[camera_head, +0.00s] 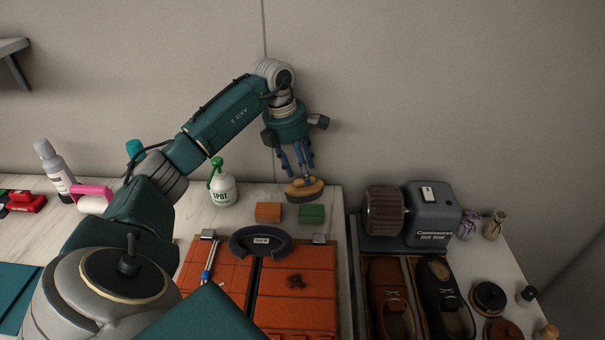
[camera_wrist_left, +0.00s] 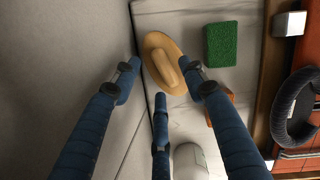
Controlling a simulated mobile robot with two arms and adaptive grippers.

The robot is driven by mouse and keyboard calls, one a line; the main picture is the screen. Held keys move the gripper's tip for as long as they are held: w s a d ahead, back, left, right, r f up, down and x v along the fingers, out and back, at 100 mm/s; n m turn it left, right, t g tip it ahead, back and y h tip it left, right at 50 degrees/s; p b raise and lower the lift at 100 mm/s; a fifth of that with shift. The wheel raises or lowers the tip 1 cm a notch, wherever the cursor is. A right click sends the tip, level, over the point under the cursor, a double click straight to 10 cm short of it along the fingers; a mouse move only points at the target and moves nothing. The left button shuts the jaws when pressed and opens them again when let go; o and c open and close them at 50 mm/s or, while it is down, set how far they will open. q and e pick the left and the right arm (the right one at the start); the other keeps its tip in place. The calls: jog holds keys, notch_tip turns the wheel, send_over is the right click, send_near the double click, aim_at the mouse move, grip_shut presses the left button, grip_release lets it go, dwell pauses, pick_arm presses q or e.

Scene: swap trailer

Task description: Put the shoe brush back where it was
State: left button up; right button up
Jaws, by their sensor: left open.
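The shoe brush (camera_head: 305,190) is oval, with a tan wooden top and dark bristles below. It sits on the white tabletop near the wall, beyond an orange block and a green block. My left gripper (camera_head: 297,170) points down just above it, with its fingers spread. In the left wrist view, the brush (camera_wrist_left: 158,48) and its raised grip show beyond the fingertips of my open left gripper (camera_wrist_left: 163,82). One finger slightly overlaps the brush's edge there; I cannot tell whether they touch. My right gripper is not in view.
The orange block (camera_head: 268,212) and green block (camera_head: 311,214) lie in front of the brush. A SPOT bottle (camera_head: 223,188) stands to the left. A polishing machine (camera_head: 433,213) and shoes (camera_head: 388,295) are to the right. An orange case (camera_head: 296,314) lies in front.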

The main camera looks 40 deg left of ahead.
aim_at(293, 186)
pick_arm(q)
jog(key=v, duration=1)
jog(key=shift+r, duration=0.15)
